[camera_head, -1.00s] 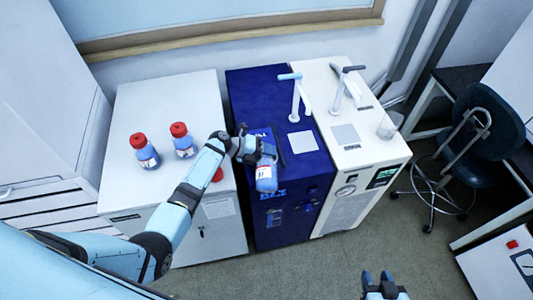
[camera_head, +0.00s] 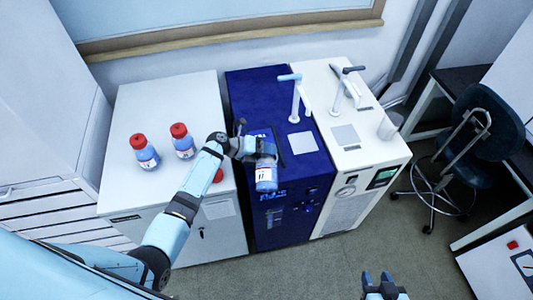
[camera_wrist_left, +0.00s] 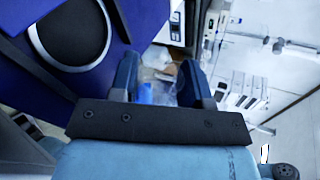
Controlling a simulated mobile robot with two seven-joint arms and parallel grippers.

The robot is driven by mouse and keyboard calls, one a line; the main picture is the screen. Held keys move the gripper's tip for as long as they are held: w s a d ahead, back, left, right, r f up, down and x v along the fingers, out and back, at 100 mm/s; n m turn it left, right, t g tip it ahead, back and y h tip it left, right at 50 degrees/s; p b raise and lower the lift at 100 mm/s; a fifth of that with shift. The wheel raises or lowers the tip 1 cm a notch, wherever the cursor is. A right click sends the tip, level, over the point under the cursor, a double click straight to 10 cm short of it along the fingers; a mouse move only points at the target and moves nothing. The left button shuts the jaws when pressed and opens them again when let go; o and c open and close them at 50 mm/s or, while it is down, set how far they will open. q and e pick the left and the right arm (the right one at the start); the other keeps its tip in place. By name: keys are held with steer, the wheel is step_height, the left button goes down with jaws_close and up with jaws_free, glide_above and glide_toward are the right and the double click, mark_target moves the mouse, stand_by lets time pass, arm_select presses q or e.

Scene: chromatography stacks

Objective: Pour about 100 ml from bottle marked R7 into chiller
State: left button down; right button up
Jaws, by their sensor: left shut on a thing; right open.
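My left gripper (camera_head: 248,148) is shut on a clear bottle (camera_head: 266,175) with blue contents and a white label; the mark is too small to read. No red cap shows on this bottle. It is in front of the blue chiller unit's (camera_head: 258,95) top and front edge. In the left wrist view the bottle (camera_wrist_left: 152,92) shows faintly between my fingers, beside a round dark opening (camera_wrist_left: 70,30) in a blue surface. A white unit (camera_head: 345,110) stands to the right of the blue one. My right gripper (camera_head: 384,284) is open and empty at the bottom edge.
Two red-capped bottles (camera_head: 144,152) (camera_head: 182,141) stand on the white cabinet (camera_head: 165,100) at left. A red cap (camera_head: 218,175) lies near its right edge. White taps (camera_head: 297,95) (camera_head: 345,85) rise from both units. A clear beaker (camera_head: 390,125) stands on the white unit.

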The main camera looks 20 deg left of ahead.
arm_select(q)
steer(key=shift+s+d+r+m+t, duration=0.15)
steer(key=shift+r+m+t, duration=0.4)
steer(key=shift+r, duration=0.7)
steer(key=shift+s+r+m+t, duration=0.3)
steer(key=shift+r+m, duration=0.35)
steer(key=shift+r, duration=0.6)
steer(key=shift+w, duration=0.1)
steer(key=shift+f, duration=0.1)
arm_select(e)
steer(key=shift+f, duration=0.1)
